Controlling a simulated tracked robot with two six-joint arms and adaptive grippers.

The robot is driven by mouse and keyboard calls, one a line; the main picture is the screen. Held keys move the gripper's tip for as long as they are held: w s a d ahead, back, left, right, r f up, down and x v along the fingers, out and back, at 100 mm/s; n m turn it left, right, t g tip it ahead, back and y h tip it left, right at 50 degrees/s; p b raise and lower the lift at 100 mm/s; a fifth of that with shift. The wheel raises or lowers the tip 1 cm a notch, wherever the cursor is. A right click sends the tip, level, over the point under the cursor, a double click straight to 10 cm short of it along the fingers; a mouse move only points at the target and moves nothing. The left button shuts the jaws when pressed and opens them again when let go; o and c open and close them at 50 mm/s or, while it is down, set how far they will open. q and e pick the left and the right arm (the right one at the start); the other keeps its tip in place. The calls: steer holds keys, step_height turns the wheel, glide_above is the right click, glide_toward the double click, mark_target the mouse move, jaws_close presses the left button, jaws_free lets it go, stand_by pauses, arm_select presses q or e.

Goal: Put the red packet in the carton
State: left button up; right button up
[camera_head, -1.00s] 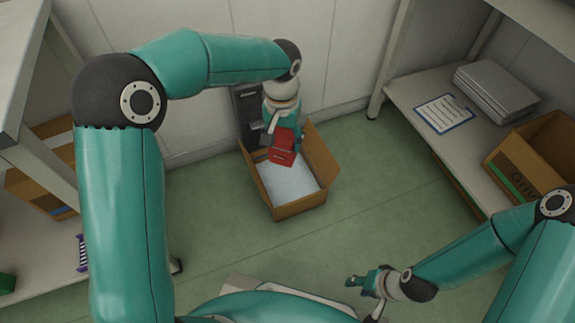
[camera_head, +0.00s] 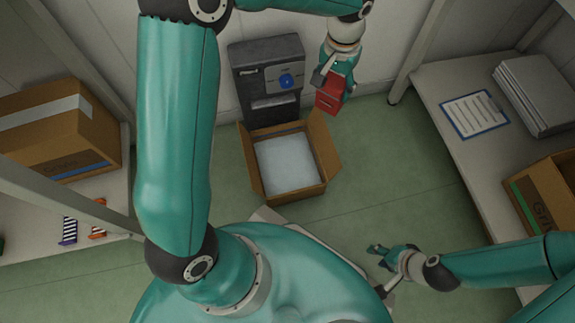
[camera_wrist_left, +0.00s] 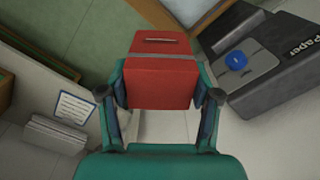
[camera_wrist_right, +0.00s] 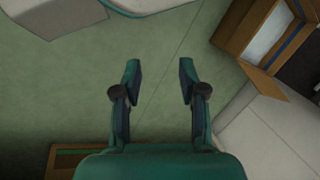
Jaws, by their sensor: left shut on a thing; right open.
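The red packet (camera_head: 331,94) is a red box held by my left gripper (camera_head: 335,76), above and to the right of the carton in the head view. In the left wrist view the red packet (camera_wrist_left: 160,75) sits between both fingers of my left gripper (camera_wrist_left: 160,95), which is shut on it. The open brown carton (camera_head: 287,165) stands on the floor with its flaps out and a pale inside; part of it shows in the right wrist view (camera_wrist_right: 265,38). My right gripper (camera_head: 378,250) is open and empty over the floor, low in the head view; its parted fingers show in its wrist view (camera_wrist_right: 158,85).
A dark machine (camera_head: 266,78) with a blue button stands against the wall behind the carton. A right shelf holds a clipboard (camera_head: 473,114), a paper stack (camera_head: 540,95) and another carton (camera_head: 548,195). A closed box (camera_head: 60,130) sits at left. Green floor (camera_head: 385,170) right of the carton is clear.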

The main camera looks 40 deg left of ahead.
arm_select(q)
steer(key=shift+w+d, duration=0.15)
steer(key=shift+d, duration=0.05)
arm_select(e)
steer(key=o, duration=0.3)
steer(key=shift+o, duration=1.2)
step_height(320, 180, up, 3)
steer(key=p, duration=0.3)
arm_select(q)
steer(key=s+a+f+m+p, duration=0.1)
steer(key=s+a+f+m, duration=0.15)
steer(key=f, duration=0.45)
steer(key=s+a+f+m, duration=0.1)
steer(key=a+f+m, duration=0.25)
steer(key=f, duration=0.45)
steer(key=s+a+f+m+p, duration=0.1)
steer(key=s+a+f+m, duration=0.15)
steer(key=f, duration=0.45)
steer(key=shift+n, duration=0.25)
steer(key=shift+a+f+b, duration=0.2)
steer(key=shift+f+b, duration=1.9)
steer(key=shift+f, duration=3.25)
steer(key=shift+a+f+b, duration=0.2)
steer(key=shift+f+b, duration=1.85)
steer(key=shift+f, duration=3.25)
arm_select(e)
step_height(320, 180, down, 6)
steer(key=shift+f, duration=0.1)
